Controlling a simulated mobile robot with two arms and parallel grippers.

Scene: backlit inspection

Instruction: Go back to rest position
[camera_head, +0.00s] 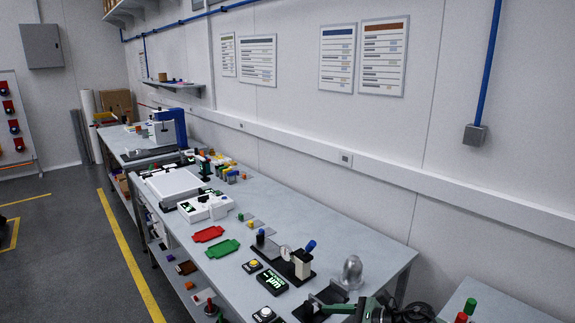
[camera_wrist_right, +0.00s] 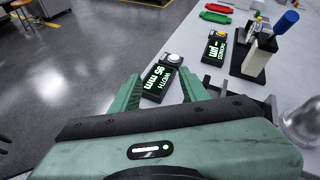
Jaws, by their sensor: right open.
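My right gripper (camera_head: 318,302) reaches in from the bottom edge of the head view, low over the near end of the long grey bench (camera_head: 330,222). In the right wrist view my right gripper (camera_wrist_right: 162,92) has its two green fingers spread apart, with nothing held between them. Beyond the fingers lies a black gauge with a lit width display (camera_wrist_right: 160,82), which seems apart from them. My left gripper is not seen in the head view. A sliver of dark green at the left edge of the wrist view is too small to identify.
Close to my right gripper stand a clear dome (camera_head: 352,270), a gauge stand with a blue handle (camera_head: 300,262) and a black display unit (camera_head: 272,282). A red tray (camera_head: 208,234) and a green tray (camera_head: 222,249) lie farther along. The floor (camera_head: 85,250) left of the bench is open.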

